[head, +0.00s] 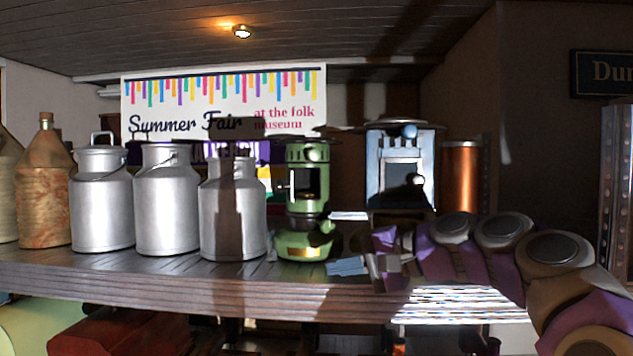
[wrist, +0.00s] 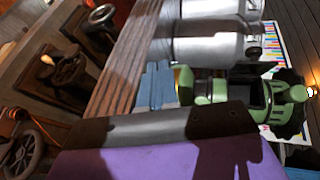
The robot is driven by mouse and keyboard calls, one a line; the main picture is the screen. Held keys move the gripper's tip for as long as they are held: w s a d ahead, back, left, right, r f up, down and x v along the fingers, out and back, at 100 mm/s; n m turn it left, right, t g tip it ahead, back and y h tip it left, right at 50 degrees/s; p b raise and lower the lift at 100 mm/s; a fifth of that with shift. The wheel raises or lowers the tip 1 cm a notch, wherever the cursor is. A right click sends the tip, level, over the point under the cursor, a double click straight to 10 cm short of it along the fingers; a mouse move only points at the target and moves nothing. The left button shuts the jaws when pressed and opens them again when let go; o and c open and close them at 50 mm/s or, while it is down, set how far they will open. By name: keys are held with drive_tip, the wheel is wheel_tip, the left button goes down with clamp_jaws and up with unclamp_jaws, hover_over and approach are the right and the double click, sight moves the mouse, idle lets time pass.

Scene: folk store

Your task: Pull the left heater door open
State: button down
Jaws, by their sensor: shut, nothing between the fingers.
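The left heater (head: 308,205) is green and stands upright on the wooden shelf. Its front has a dark, uncovered opening. A pale upright panel with a dark edge, apparently its door (head: 291,185), stands out at the left side of the opening, so the door looks at least partly open. In the wrist view the green heater (wrist: 212,88) lies sideways, with its dark opening visible. My gripper (head: 376,268) is shut and empty, to the right of the heater and low near the shelf top, apart from the door. Its fingertips are hard to make out.
A blue heater (head: 400,160) stands to the right, behind my arm, beside a copper cylinder (head: 461,175). Several metal milk cans (head: 166,205) stand left of the green heater, the nearest close to its door. A flat blue item (head: 347,266) lies on the shelf (head: 200,287).

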drive_tip(key=w+d+r+m+t+y+p, duration=0.1)
drive_tip(key=w+d+r+t+y+p, duration=0.15)
drive_tip(key=w+r, duration=0.45)
approach(283, 185)
drive_tip(key=shift+w+a+f, duration=0.9)
drive_tip(key=shift+w+a, duration=1.2)
drive_tip(key=shift+a, duration=0.35)
drive_tip(key=shift+s+a+r+m+t+h+p, duration=0.1)
drive_tip(key=shift+s+m+t+h, duration=0.15)
drive_tip(key=shift+m+t+h, duration=0.55)
drive_tip(key=shift+s+m+t+h+p, duration=0.1)
drive_tip(key=shift+s+m+t+h, duration=0.1)
drive_tip(key=shift+m+t+h, duration=0.55)
drive_tip(key=shift+s+a+m+t+h+p, duration=0.1)
drive_tip(key=shift+s+m+t+h, duration=0.3)
drive_tip(key=shift+t, duration=0.6)
